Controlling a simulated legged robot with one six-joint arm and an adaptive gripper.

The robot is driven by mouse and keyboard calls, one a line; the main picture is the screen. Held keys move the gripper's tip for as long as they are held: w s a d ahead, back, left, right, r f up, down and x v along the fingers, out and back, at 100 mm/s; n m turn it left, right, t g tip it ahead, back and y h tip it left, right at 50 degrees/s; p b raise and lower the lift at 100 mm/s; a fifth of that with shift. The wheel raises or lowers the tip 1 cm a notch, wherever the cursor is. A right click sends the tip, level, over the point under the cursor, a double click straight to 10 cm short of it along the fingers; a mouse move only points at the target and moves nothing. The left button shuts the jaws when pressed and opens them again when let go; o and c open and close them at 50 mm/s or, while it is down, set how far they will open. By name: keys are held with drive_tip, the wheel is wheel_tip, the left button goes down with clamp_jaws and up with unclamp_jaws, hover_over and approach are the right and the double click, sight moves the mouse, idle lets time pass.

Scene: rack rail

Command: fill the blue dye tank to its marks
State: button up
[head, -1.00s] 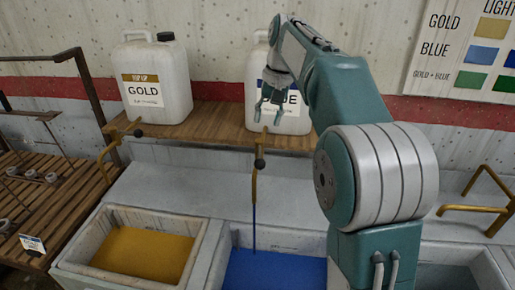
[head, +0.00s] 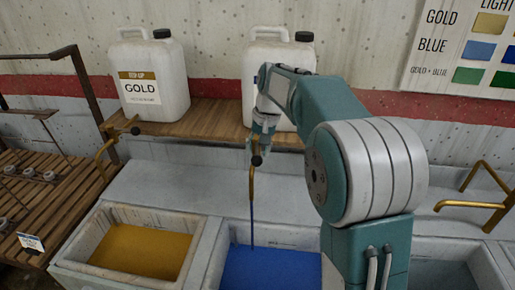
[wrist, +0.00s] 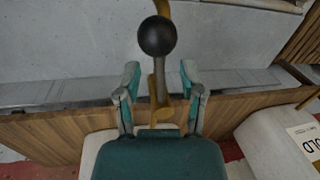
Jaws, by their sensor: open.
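The blue dye tank (head: 268,270) is at the lower middle of the head view, with blue dye in it. A thin blue stream (head: 252,227) runs into it from a brass tap (head: 252,184). The tap's dark ball knob (head: 257,160) also shows in the wrist view (wrist: 157,37). My gripper (head: 258,147) is open at the tap; in the wrist view its two fingers (wrist: 158,80) stand on either side of the tap's lever, apart from it. The jug behind (head: 262,50) is largely covered by my arm. The tank's marks are too small to read.
A gold jug (head: 148,105) stands on the wooden shelf (head: 205,118), with its own tap (head: 118,136) above the gold tank (head: 143,252). A wooden rack (head: 45,190) is at left. Another brass tap (head: 475,205) is at right. A colour chart (head: 465,50) hangs on the wall.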

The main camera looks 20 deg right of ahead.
clamp_jaws()
drive_tip(key=shift+d, duration=0.1)
drive_tip(key=w+d+n+g, duration=0.1)
drive_tip(key=w+d+n, duration=0.1)
drive_tip(key=n, duration=0.6)
drive_tip(key=w+d+n+g+h, duration=0.1)
drive_tip(key=d+n, duration=0.3)
drive_tip(key=n, duration=0.4)
drive_tip(key=shift+w+d+g, duration=0.35)
drive_tip(key=shift+w+g, duration=0.05)
drive_tip(key=shift+w, duration=0.15)
drive_tip(key=shift+f, duration=0.1)
